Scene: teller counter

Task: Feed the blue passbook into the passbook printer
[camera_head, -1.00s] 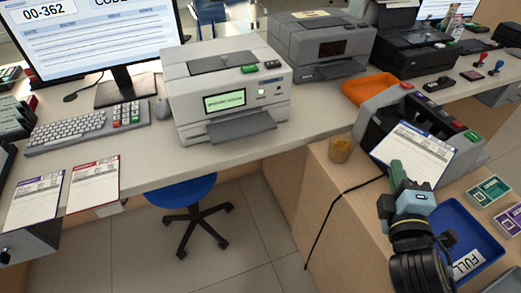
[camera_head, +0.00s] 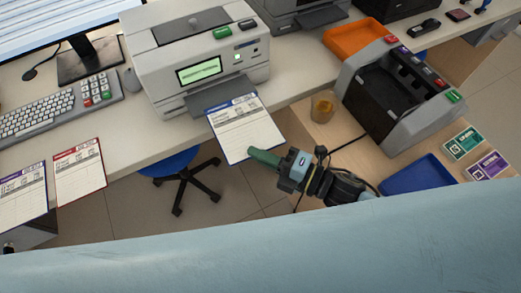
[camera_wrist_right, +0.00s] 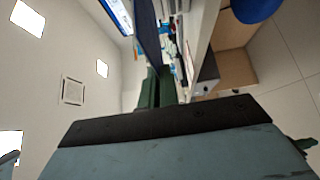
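The blue passbook (camera_head: 245,130), an open page with a blue border, is held out by my right gripper (camera_head: 254,156), whose green fingers close on its lower edge. Its dark edge shows in the right wrist view (camera_wrist_right: 147,32), beyond the green fingers (camera_wrist_right: 160,88). The passbook printer (camera_head: 190,58) is pale grey with a lit green screen. Its grey front tray (camera_head: 197,104) lies just behind the passbook's upper left corner, partly covered by it. I cannot tell whether they touch. My left gripper is out of view.
A cup (camera_head: 323,107), a grey-black machine (camera_head: 400,95) and a blue tray (camera_head: 415,177) stand on the right counter. A blue stool (camera_head: 172,162) stands below.

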